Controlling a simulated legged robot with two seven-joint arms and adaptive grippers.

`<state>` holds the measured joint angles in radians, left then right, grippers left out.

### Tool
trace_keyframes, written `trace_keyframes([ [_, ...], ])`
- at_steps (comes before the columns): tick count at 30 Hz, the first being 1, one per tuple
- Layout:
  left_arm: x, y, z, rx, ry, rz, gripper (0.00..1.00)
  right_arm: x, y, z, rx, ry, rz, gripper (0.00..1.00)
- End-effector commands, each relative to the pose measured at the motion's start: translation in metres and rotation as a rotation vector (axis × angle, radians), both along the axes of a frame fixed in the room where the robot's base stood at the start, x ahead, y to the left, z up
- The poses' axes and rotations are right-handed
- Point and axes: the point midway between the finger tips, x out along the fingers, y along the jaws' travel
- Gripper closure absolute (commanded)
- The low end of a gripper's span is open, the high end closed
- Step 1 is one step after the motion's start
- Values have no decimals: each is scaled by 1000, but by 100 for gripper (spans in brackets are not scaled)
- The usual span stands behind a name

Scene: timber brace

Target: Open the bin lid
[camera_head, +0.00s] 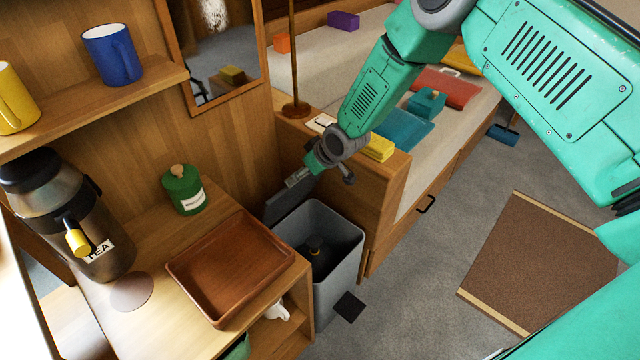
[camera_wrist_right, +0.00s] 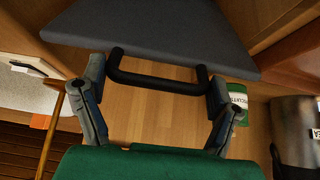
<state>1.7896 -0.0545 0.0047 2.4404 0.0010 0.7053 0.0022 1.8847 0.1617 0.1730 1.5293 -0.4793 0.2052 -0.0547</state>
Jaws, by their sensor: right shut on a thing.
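The grey bin (camera_head: 336,285) stands on the floor between the shelf unit and the bench, and its open top shows a dark object (camera_head: 315,246) inside. Its dark grey lid (camera_head: 287,202) is tilted up at the back edge of the bin. In the wrist view the lid (camera_wrist_right: 150,30) fills the top, with a black bar handle (camera_wrist_right: 160,80) on it. My right gripper (camera_head: 300,178) is at the lid's upper edge; in the wrist view its fingers (camera_wrist_right: 157,85) are at both ends of the handle, shut on it. My left gripper is not in view.
A wooden tray (camera_head: 205,305) and a green canister (camera_head: 183,189) sit on the counter left of the bin, with a tea dispenser (camera_head: 75,225) farther left. The bench (camera_head: 395,190) with cushions is close on the right. A black pedal (camera_head: 350,306) lies at the bin's foot.

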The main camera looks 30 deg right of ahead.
Motion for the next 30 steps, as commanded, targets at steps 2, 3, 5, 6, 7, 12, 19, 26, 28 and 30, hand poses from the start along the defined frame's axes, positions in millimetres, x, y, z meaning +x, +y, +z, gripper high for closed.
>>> trace_keyframes([
  [2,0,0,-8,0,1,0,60,15,9,3,4,-6,2,69],
  [3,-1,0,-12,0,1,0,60,23,12,6,-7,17,2,69],
  [5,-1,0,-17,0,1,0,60,33,16,8,-24,57,2,69],
  [6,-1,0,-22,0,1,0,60,40,19,9,-33,84,2,69],
  [7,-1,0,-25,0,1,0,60,45,21,9,-43,102,2,69],
  [12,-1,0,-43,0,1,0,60,70,32,11,-49,124,1,69],
  [19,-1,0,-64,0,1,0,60,97,44,13,-49,126,3,69],
  [26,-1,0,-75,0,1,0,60,112,50,14,-50,128,3,69],
  [28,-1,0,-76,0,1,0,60,114,52,13,-50,130,4,69],
  [30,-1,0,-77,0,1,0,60,116,52,14,-50,130,4,69],
])
